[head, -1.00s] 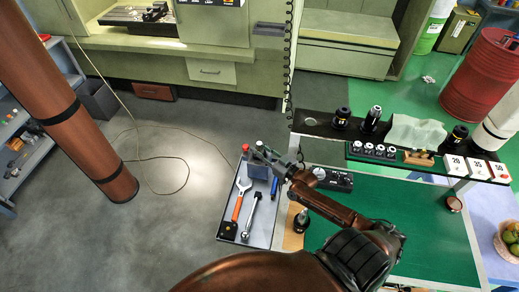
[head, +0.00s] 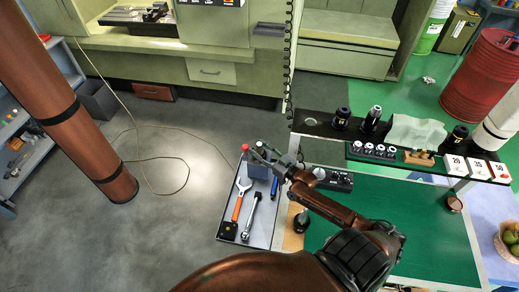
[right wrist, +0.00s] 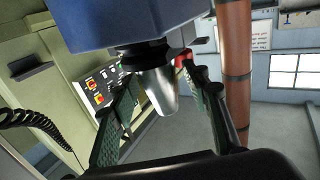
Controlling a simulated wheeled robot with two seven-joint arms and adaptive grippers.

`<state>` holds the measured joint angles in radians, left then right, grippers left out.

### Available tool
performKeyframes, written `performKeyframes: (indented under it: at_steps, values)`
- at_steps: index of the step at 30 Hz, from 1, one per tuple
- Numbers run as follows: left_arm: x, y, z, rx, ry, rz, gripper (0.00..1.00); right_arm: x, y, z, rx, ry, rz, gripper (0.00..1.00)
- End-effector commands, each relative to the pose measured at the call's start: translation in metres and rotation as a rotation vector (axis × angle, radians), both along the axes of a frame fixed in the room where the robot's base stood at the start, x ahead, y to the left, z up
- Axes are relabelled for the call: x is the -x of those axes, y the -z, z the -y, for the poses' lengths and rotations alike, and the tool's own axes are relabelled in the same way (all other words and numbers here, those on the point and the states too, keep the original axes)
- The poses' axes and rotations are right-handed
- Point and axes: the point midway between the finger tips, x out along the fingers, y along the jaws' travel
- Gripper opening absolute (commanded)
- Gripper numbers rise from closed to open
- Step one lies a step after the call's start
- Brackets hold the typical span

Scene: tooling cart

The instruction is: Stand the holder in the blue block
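The blue block (head: 257,171) stands in the grey tray (head: 228,246) at the left of the cart; the right wrist view shows it large along the top edge (right wrist: 140,20). The holder (right wrist: 158,88) has a silver tapered body and a black collar, and the collar appears right against the block. My right gripper (head: 266,156) is at the block; in the right wrist view its fingers (right wrist: 163,88) stand on both sides of the silver body, with gaps visible. The collar's underside and seat are hidden. My left gripper is not in view.
An orange-handled wrench (head: 239,203) and a silver tool (head: 251,214) lie in the tray, near a red-topped item (head: 245,148). A black device (head: 338,181) sits right of the gripper. A raised shelf (head: 325,128) holds several holders. The green mat (head: 420,215) has clear room.

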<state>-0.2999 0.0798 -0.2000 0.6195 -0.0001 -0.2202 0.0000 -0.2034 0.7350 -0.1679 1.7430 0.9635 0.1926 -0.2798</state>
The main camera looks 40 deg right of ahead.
Motion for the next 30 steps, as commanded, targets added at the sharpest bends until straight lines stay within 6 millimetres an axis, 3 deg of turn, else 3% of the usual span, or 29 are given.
performKeyframes:
  at_steps: [13, 24, 30]
  values:
    - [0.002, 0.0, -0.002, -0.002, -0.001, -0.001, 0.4, 0.013, 0.006, 0.001, -0.001, 0.0, -0.011, 0.47]
    - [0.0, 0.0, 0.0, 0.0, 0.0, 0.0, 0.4, 0.085, 0.004, 0.011, 0.0, 0.0, -0.009, 0.47]
    - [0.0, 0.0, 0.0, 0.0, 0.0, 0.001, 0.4, 0.112, 0.003, 0.015, 0.0, 0.0, -0.005, 0.47]
